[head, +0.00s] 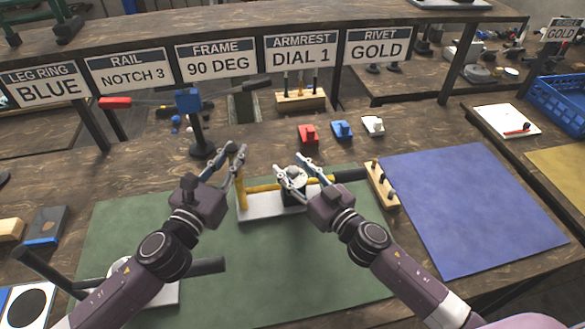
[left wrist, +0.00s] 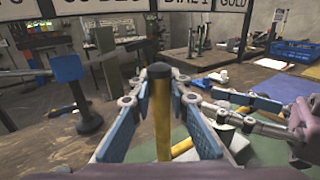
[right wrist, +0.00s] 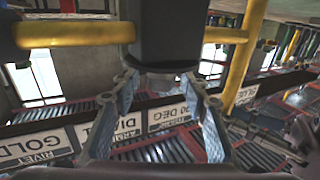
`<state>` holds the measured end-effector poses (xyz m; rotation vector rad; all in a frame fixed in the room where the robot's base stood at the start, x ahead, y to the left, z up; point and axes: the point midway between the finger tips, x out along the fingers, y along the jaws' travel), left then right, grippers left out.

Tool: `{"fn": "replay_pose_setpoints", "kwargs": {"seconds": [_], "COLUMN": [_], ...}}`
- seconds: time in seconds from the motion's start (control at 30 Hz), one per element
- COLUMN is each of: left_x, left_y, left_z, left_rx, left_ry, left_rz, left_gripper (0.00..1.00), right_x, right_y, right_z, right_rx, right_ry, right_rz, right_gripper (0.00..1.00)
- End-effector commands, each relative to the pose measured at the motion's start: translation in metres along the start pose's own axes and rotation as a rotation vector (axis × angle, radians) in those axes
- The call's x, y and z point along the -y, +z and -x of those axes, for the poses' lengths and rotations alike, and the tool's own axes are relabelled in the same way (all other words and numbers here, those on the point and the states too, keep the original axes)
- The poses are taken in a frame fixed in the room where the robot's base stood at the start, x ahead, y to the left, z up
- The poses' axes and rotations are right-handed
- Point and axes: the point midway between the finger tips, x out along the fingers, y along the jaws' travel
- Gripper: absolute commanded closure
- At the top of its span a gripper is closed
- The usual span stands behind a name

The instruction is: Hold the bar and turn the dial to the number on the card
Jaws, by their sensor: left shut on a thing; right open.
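A card (head: 301,53) reads "ARMREST DIAL 1". A yellow bar frame (head: 264,187) with a black grip (head: 350,175) stands on a white base (head: 262,210). My left gripper (head: 238,158) is shut on its upright yellow post; in the left wrist view the black-capped post (left wrist: 161,115) stands between the blue finger pads. A round white-faced dial (head: 293,173) sits midway along the bar. My right gripper (head: 292,168) is open, its fingers at the dial. In the right wrist view, a dark block (right wrist: 165,35) on the bar is near the open fingertips; contact cannot be told.
Other cards hang in the row. Red (head: 308,134), blue (head: 342,130) and white (head: 373,125) small parts lie behind. A wooden peg rack (head: 381,185) and blue mat (head: 470,205) are right. A stand with a blue block (head: 188,100) rises behind my left gripper.

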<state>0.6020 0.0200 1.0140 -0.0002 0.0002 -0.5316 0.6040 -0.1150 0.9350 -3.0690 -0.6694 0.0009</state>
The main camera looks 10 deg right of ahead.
Motion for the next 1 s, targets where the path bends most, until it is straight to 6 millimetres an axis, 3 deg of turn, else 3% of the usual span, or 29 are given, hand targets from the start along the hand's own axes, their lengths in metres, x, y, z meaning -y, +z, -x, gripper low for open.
{"fn": "replay_pose_setpoints", "kwargs": {"seconds": [0.17,0.57,1.0], "left_x": [-0.0003,-0.0004,-0.0002], "left_y": [0.0002,0.0003,0.0004], "left_z": [-0.0001,-0.0001,-0.0001], "left_rx": [0.000,0.000,0.001], "left_ry": [0.001,0.001,0.000], "left_rz": [0.000,0.000,0.000], "left_gripper": [1.00,1.00,1.00], "right_x": [0.0001,-0.0001,-0.0003], "right_y": [-0.0001,-0.0002,0.0006], "right_z": [0.0000,0.0002,-0.0006], "right_rx": [0.000,0.000,0.003], "right_ry": [0.000,0.000,-0.118], "right_rz": [0.000,0.000,0.007], "right_gripper": [0.59,1.00,1.00]}}
